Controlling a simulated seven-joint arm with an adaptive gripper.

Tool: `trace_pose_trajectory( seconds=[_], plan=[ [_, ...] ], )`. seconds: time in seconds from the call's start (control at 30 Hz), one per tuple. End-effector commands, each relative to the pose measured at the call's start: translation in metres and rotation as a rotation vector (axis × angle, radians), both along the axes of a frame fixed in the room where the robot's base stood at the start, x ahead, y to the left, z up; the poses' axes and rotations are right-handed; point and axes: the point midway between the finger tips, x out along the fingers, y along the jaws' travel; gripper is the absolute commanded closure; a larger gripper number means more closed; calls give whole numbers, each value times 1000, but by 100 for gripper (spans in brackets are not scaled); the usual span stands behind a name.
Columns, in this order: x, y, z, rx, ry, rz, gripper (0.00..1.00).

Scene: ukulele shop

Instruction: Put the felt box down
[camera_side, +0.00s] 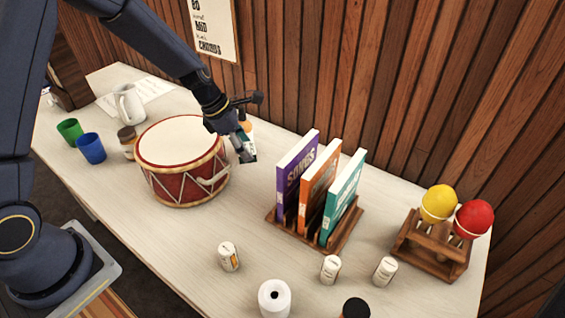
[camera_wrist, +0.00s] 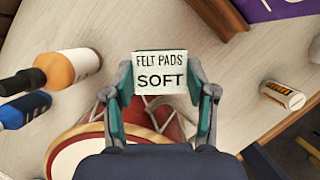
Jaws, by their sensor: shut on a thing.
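My gripper (camera_side: 241,147) is beside the right rim of the red drum (camera_side: 185,160) in the side view. It is shut on the felt box, a small pale box (camera_wrist: 160,72) labelled "FELT PADS SOFT", with one finger on each side of it in the wrist view. In the side view the box (camera_side: 249,156) is mostly hidden by the fingers. The drum's rim and red side show below and behind the box in the wrist view. I cannot tell whether the box touches the table (camera_side: 190,240).
A wooden rack (camera_side: 340,237) with several upright books stands right of my gripper. Small white jars (camera_side: 229,257) stand nearer the front. Between drum, rack and jars the table is clear.

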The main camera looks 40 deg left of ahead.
Motion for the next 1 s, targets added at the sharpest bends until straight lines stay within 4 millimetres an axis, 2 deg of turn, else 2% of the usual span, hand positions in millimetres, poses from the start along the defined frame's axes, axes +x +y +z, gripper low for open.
trace_pose_trajectory(
  seconds=[0.03,0.2,0.4,0.7,0.87,1.0],
  plan=[
    [14,-1,-8,1,1,-2,62],
    [60,-4,-30,0,1,-1,62],
    [88,-5,-67,1,2,0,62],
    [105,-6,-88,0,2,1,62],
    [104,-5,-112,0,2,1,62],
    [105,-5,-114,0,0,1,62]
  ],
)
